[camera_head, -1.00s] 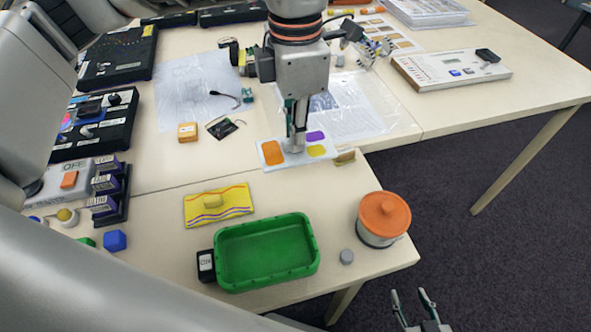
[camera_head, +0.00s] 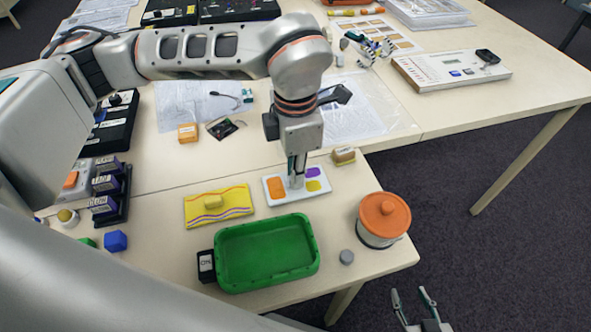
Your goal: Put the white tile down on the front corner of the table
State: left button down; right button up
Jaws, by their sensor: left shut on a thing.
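The white tile (camera_head: 299,195) with orange, purple and yellow patches is behind the green tray. My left gripper (camera_head: 297,181) points down and is shut on it near the middle; the fingertips partly hide it. Whether the tile touches the table or hangs just above it, I cannot tell. The table's (camera_head: 382,265) front right corner lies to the right of the green tray, with a jar and a small grey cylinder near it. My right gripper (camera_head: 415,304) is open and empty, low at the bottom right, off the table's edge.
The green tray (camera_head: 267,284) stands at the front edge. An orange-lidded jar (camera_head: 383,220) and a grey cylinder (camera_head: 346,257) are to its right.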

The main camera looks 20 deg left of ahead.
pick_arm(q)
jog(key=shift+f, duration=0.1)
jog(key=c, duration=2.5)
grip_release()
jog(key=shift+f, duration=0.1)
jog(key=o, duration=0.4)
notch_tip(320, 180, up, 12)
jog(key=shift+r, duration=0.25)
